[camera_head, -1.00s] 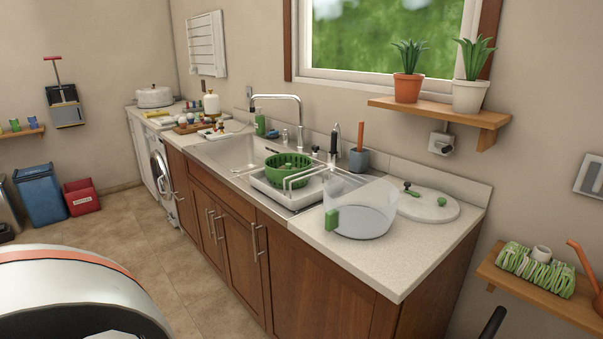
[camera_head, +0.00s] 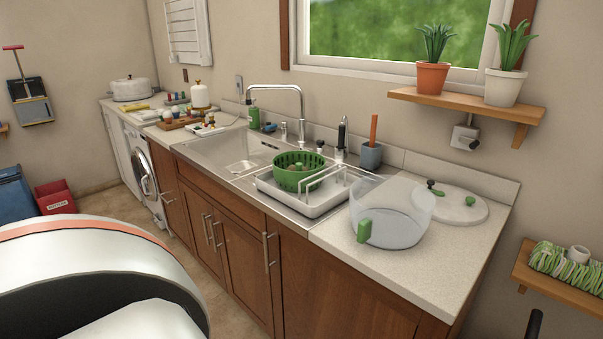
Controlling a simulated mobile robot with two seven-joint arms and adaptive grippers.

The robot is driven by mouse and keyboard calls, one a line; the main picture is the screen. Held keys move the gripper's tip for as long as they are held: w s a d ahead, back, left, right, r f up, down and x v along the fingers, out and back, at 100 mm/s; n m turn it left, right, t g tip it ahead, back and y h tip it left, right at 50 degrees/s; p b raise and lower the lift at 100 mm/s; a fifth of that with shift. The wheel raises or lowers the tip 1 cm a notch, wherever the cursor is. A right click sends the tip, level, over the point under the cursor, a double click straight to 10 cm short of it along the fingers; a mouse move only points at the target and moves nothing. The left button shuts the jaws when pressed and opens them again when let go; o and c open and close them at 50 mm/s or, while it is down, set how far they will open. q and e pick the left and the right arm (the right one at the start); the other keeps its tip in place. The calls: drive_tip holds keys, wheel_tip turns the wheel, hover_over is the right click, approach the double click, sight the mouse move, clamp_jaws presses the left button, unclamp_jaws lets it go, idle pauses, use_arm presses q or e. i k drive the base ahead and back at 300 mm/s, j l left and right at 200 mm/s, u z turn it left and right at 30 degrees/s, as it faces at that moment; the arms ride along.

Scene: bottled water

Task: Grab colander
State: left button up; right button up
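A green colander (camera_head: 289,172) with slotted sides sits in a white dish rack (camera_head: 318,198) on the metal drainboard, right of the sink basin. Something small and brownish shows inside it, too small to tell. Neither of my grippers shows in the head view. A large white and orange curved part, probably mine, fills the lower left.
A clear container with a green handle (camera_head: 392,216) stands on the counter (camera_head: 452,262) right of the rack, with a round white lid (camera_head: 458,203) behind it. A tall faucet (camera_head: 302,105) rises behind the basin. A shelf (camera_head: 470,104) with two potted plants hangs above.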

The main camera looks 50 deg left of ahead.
sight(289, 168)
drive_tip(key=j+z, duration=0.1)
drive_tip(key=j, duration=0.4)
drive_tip(key=k+j+z, duration=0.1)
drive_tip(key=j, duration=0.35)
drive_tip(key=k+j, duration=0.1)
drive_tip(key=j, duration=0.9)
drive_tip(key=k+j, duration=0.15)
drive_tip(key=j, duration=0.35)
drive_tip(key=j+z, duration=0.1)
drive_tip(key=j, duration=0.35)
drive_tip(key=k, duration=0.05)
